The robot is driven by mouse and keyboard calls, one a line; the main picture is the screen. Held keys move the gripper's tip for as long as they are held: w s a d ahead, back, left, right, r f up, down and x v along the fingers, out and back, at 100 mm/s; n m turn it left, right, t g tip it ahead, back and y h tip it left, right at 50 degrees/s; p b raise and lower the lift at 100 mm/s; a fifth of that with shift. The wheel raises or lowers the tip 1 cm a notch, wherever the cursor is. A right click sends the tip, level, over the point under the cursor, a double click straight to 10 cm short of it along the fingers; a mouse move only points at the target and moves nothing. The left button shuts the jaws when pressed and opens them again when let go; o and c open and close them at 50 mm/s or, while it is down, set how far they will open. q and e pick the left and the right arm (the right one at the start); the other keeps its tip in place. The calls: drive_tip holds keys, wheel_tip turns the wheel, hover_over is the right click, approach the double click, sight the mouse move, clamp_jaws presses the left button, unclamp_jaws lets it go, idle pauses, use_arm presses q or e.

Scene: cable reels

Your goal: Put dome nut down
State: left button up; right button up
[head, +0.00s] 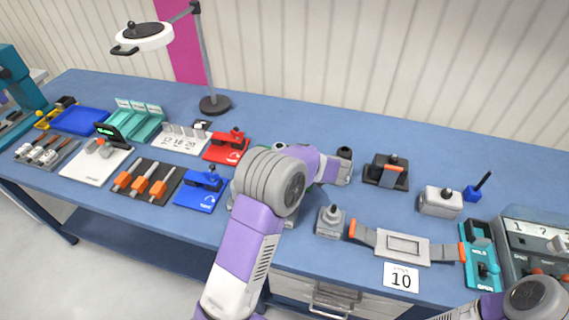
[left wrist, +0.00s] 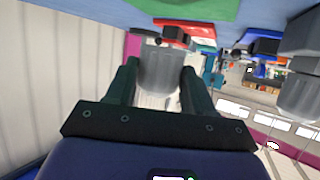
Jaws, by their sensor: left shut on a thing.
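In the left wrist view my left gripper (left wrist: 160,85) is shut on a smooth grey rounded piece (left wrist: 160,68), which I take to be the dome nut. Its far end and underside are hard to make out. A green surface (left wrist: 190,8) shows at the top edge of this upside-down view, with a red fixture (left wrist: 183,28) past the piece. In the head view my left arm reaches over the middle of the bench and hides its gripper and the held piece. My right gripper is outside both views.
The blue bench (head: 410,150) carries red (head: 227,147) and blue (head: 201,190) fixtures left of my arm. Right of it stand a grey fixture (head: 331,221), a strapped plate (head: 402,244), a dark block (head: 386,171) and a grey box (head: 440,202). A lamp (head: 214,104) stands at the back.

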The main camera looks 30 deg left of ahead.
use_arm(q)
wheel_tip(320, 180, down, 4)
drive_tip(key=shift+r+b, duration=0.2)
drive_tip(key=shift+b, duration=0.15)
drive_tip(key=shift+r, duration=0.1)
drive_tip(key=shift+f, duration=0.6)
drive_tip(key=o, duration=1)
drive_tip(key=shift+r, duration=0.3)
drive_tip(key=p+v, duration=0.2)
drive_tip(key=v, duration=1)
drive_tip(key=shift+r, duration=0.25)
